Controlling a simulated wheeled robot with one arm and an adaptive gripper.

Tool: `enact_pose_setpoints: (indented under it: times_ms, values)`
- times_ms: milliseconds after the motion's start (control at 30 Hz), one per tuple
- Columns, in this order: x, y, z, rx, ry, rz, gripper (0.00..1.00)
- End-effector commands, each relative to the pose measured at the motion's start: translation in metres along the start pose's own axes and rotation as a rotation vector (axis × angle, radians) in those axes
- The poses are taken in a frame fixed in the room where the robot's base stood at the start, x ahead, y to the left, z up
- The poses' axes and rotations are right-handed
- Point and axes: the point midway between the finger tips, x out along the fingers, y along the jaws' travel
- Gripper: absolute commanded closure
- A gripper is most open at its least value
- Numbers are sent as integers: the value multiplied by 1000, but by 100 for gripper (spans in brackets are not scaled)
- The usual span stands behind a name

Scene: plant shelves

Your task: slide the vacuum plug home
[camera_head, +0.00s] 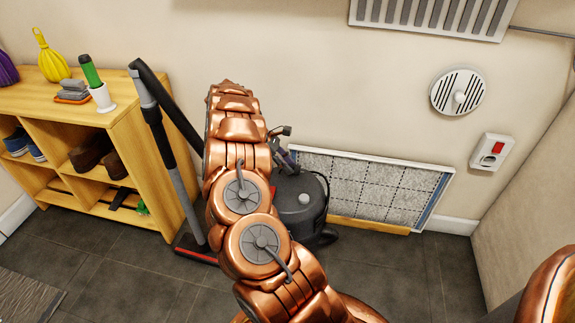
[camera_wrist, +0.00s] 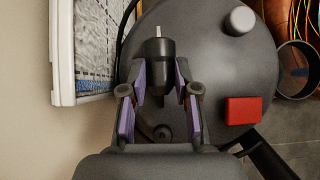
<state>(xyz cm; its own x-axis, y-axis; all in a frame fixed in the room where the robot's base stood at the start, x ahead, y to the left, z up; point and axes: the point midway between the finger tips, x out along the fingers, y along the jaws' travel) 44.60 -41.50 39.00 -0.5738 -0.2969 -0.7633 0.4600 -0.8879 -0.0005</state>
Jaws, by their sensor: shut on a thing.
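The vacuum plug (camera_wrist: 161,70) is black with a pale metal prong pointing up in the wrist view. My gripper (camera_wrist: 162,78) is shut on it, its purple-padded fingers on either side. In the head view my gripper (camera_head: 288,158) shows only in part beside my copper arm, above the vacuum cleaner (camera_head: 299,200). The plug cannot be made out there. A white wall socket (camera_head: 489,153) with a red switch is on the wall to the right, well apart from my gripper. It cannot be made out in the wrist view.
The vacuum's dark lid (camera_wrist: 215,70) fills much of the wrist view, with a red button (camera_wrist: 242,111) and grey knob (camera_wrist: 240,20). A framed filter panel (camera_head: 375,188) leans against the wall. A wooden shelf (camera_head: 150,150) and vacuum hose stand left. Floor at right is clear.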

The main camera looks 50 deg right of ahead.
Motion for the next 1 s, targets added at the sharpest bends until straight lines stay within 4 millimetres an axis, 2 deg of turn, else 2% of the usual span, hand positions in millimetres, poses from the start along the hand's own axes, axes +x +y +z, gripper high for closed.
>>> enact_pose_setpoints:
  times_ms: [800,1000]
  values:
    - [-26,0,22,0,0,1,100]
    - [-28,0,23,0,0,0,100]
